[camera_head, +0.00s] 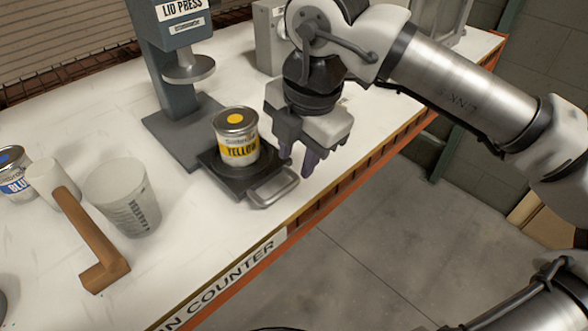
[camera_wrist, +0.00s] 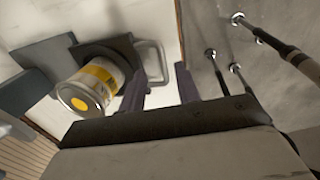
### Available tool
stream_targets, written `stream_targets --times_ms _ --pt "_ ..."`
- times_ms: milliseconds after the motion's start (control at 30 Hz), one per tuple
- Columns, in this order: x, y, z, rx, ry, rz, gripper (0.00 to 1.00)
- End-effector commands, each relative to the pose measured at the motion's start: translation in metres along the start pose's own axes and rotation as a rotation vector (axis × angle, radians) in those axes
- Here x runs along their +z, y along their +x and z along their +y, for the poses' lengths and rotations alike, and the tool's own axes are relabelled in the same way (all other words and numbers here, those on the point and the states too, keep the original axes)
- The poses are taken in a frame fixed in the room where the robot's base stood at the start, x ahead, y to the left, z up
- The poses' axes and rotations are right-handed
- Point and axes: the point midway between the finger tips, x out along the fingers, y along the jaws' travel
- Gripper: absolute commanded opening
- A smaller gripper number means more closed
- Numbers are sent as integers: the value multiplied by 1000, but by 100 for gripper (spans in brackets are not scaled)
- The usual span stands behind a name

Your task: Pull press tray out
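The press tray (camera_head: 233,186) is a dark flat tray that juts out from the base of the lid press (camera_head: 172,80) toward the counter's front edge. Its light metal loop handle (camera_head: 274,188) points toward the edge, and it shows in the wrist view (camera_wrist: 152,62). A yellow-labelled can (camera_head: 238,140) stands upright on the tray with its lid on top. My gripper (camera_head: 297,163) is to the right of the can, above and beside the handle. In the wrist view its two dark fingers (camera_wrist: 160,90) are apart with nothing between them.
On the counter (camera_head: 90,130) to the left are a clear measuring cup (camera_head: 124,200), a mallet with a wooden handle (camera_head: 92,230) and a blue-labelled can (camera_head: 14,178). A grey box-like fixture (camera_head: 268,40) stands behind my gripper. Open floor lies beyond the front edge.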

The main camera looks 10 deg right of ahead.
Motion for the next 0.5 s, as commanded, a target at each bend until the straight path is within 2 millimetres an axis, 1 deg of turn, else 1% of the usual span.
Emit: stream_targets --times_ms 33,200,333,500 --pt "1 -12 0 1 3 -4 33" --pt "0 -49 0 1 2 -3 33" --pt "0 -69 0 1 2 -1 33" --pt "0 -82 0 0 0 -1 33"
